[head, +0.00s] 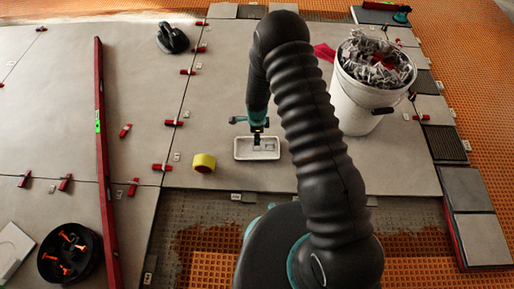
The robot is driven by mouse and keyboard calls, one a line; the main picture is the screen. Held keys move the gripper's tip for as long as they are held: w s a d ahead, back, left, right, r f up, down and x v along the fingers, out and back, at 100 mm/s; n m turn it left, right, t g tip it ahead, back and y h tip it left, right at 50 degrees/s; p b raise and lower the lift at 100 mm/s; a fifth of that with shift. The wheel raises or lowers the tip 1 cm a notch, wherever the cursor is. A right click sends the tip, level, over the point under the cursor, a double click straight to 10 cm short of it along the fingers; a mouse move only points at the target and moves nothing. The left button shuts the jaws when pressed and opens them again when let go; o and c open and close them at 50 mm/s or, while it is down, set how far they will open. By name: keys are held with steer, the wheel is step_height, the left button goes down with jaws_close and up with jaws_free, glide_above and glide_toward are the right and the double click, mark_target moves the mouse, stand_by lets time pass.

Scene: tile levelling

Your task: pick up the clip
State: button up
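My gripper (257,138) is small and dark in the head view, pointing down over a shallow white tray (239,156) on the grey tiles. A dark shape is at or just above the tray's inside. I cannot tell whether the gripper is open or shut, or whether it touches anything. Any clip in the tray is too small to make out under the gripper. Other small pale clips show at tile joints, such as one clip (236,197) at the front tile edge. Several red wedges (162,167) lie on or beside the joints.
A yellow tape roll (203,162) stands left of the tray. A white bucket (355,105) full of pale scraps is on the right, behind my arm. A long red level (101,150), a black bowl (50,270) and a black suction cup (172,38) lie left.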

steer(key=shift+w+f, duration=0.2)
steer(key=shift+f, duration=2.7)
jaws_close()
